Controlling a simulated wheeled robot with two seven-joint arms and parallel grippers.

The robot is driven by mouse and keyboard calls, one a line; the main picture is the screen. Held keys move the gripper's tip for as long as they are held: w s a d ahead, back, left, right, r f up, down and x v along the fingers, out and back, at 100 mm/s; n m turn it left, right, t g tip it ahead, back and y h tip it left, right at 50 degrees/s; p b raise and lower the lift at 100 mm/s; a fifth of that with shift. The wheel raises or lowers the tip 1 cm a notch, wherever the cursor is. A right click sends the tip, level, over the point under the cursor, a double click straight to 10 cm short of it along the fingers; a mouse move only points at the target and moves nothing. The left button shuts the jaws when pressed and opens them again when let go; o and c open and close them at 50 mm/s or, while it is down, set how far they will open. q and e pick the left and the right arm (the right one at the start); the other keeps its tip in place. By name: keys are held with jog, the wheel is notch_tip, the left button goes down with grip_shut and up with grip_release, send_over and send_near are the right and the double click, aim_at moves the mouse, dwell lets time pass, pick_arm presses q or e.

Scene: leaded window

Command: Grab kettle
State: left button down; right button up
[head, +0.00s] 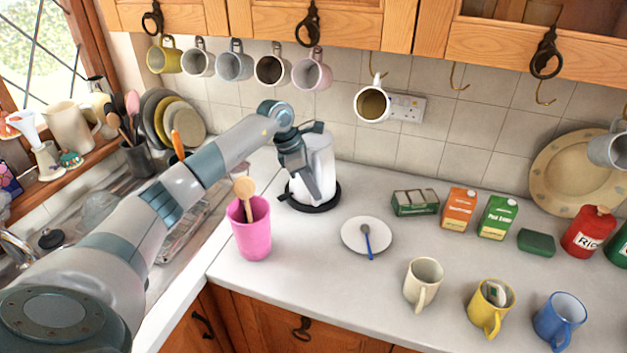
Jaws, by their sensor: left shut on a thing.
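The white kettle (320,165) stands upright on its round black base (325,200) on the counter, near the tiled back wall. My left arm reaches in from the left, and my left gripper (308,190) is at the kettle's left side, shut on it. The gripper and wrist cover the kettle's left side, and the handle is mostly hidden. The kettle looks seated on its base, with no visible gap. My right gripper is not in view.
A pink cup (250,232) with a wooden spoon stands close left of the base. A saucer (367,236) with a spoon lies front right. Mugs (423,283) line the front edge. Several mugs (272,69) hang above the kettle. Boxes (458,208) stand to the right.

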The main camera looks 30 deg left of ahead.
pick_arm(q)
jog(key=shift+w+r, duration=0.2)
jog(key=shift+r, duration=0.05)
dwell(0.6)
jog(key=shift+w+a+r, duration=0.1)
jog(key=shift+r, duration=0.1)
jog(key=shift+f, duration=0.1)
jog(key=shift+b, duration=0.35)
